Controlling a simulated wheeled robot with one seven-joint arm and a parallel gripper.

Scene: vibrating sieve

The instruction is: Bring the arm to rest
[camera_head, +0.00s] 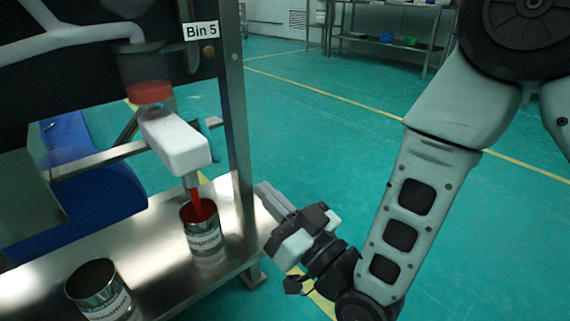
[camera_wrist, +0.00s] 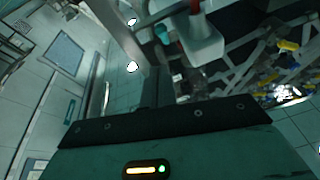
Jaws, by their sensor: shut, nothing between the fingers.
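My gripper (camera_head: 266,194) is in the head view, just right of the steel bench and the post of the Bin 5 stand. Its fingers point up and left and are shut and empty. It seems apart from the post, though the gap is hard to judge. My arm comes down from the upper right and bends at the wrist near the bottom. In the wrist view the dark fingers (camera_wrist: 156,88) stick out ahead of the gripper body, close together.
A can (camera_head: 204,245) stands under a white spout (camera_head: 175,142), with red material falling towards it. Another can (camera_head: 98,292) stands on the bench (camera_head: 150,250) at the lower left. A shelf rack (camera_head: 385,40) is at the back. The green floor (camera_head: 330,130) between is clear.

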